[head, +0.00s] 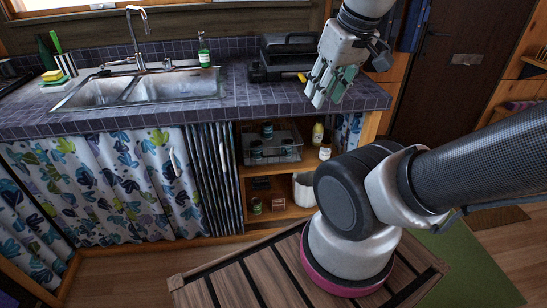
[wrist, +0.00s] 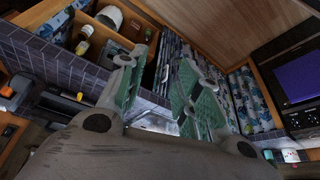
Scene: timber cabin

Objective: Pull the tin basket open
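The tin basket (head: 285,158) is a grey see-through tray on the upper shelf of the open cabinet under the counter. Several dark jars with pale labels stand in it. It sits inside the shelf opening. My gripper (head: 324,88) is above the right part of the counter, higher than the basket and to its right, touching nothing that I can see. In the wrist view my gripper's two green-padded fingers (wrist: 160,88) are spread apart with nothing between them.
Bottles (head: 318,134) stand right of the basket. A white pot (head: 303,189) and small jars are on the lower shelf. A dark case (head: 289,56) lies on the counter (head: 240,108). Patterned curtains (head: 110,185) hang left of the shelves. A slatted wooden platform (head: 240,283) is in front.

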